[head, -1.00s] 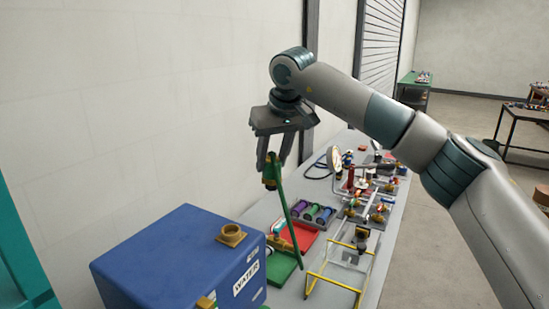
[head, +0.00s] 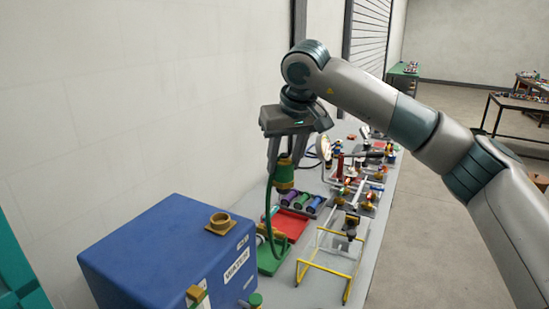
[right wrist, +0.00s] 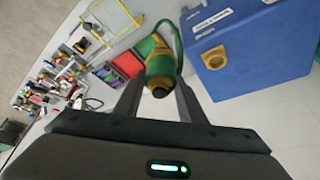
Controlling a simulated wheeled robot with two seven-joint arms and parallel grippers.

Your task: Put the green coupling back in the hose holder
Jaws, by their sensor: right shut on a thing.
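My right gripper (head: 287,157) is shut on the green coupling (head: 285,174), which has a brass-coloured band. The gripper holds it in the air above the bench, to the right of the blue tank. A thin green hose (head: 267,212) hangs from the coupling in a curve. In the right wrist view, the coupling (right wrist: 160,66) sits between the fingers, its dark, brass-ringed end towards the camera. I cannot pick out the hose holder with certainty. My left gripper is not in view.
The blue tank (head: 165,255), labelled WATER, has a brass port (head: 220,222) on top. Right of it are a green tray (head: 272,262), a red tray (head: 297,224) and a yellow-framed clear guard (head: 322,270). Valves and a gauge (head: 323,148) stand farther back. The aisle at right is clear.

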